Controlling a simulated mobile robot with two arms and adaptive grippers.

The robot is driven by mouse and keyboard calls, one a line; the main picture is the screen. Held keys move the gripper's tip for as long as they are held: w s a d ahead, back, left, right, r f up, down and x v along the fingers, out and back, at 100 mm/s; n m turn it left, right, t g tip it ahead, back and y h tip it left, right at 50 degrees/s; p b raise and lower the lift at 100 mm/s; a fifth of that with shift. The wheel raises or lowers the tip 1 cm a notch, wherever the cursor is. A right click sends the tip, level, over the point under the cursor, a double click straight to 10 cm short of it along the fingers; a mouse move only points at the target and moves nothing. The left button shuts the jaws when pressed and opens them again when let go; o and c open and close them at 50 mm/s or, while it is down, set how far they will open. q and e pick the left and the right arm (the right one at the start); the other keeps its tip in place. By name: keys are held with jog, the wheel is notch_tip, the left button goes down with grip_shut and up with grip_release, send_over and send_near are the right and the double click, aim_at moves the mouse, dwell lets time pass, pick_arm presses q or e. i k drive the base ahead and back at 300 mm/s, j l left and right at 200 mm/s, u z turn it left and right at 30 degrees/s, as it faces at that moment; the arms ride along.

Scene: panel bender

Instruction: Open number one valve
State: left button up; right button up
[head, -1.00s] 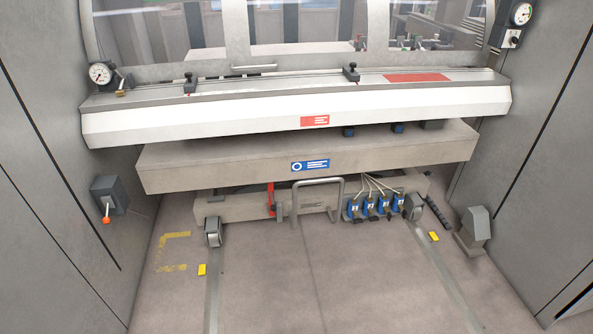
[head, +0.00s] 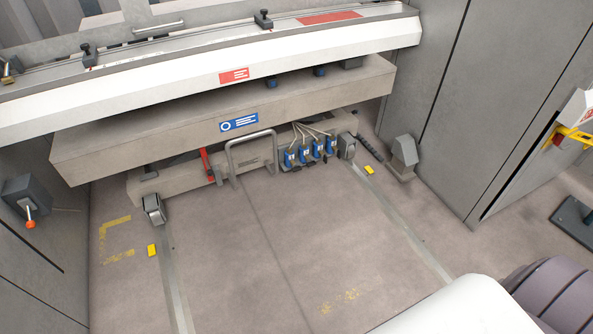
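A row of several small blue valves (head: 304,154) sits low at the front of the machine, right of the grey U-shaped handle (head: 251,139). Pale hoses run into their tops. Light labels show on their faces, but the numbers are too small to read, so I cannot tell which valve is number one. Whether each is open or shut is also unclear. Neither of my grippers is in view. A white and dark ribbed part at the bottom right looks like part of my arm.
A red lever (head: 206,166) stands left of the handle. Cart wheels flank the beam, with yellow blocks (head: 152,250) near the floor rails. A grey pedestal (head: 404,157) stands right of the valves. The floor before the valves is clear. A box with an orange-tipped lever (head: 30,224) is at left.

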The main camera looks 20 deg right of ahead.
aim_at(295, 168)
jog(key=i+l+u, duration=0.2)
jog(key=i+l, duration=0.55)
jog(key=l, duration=0.1)
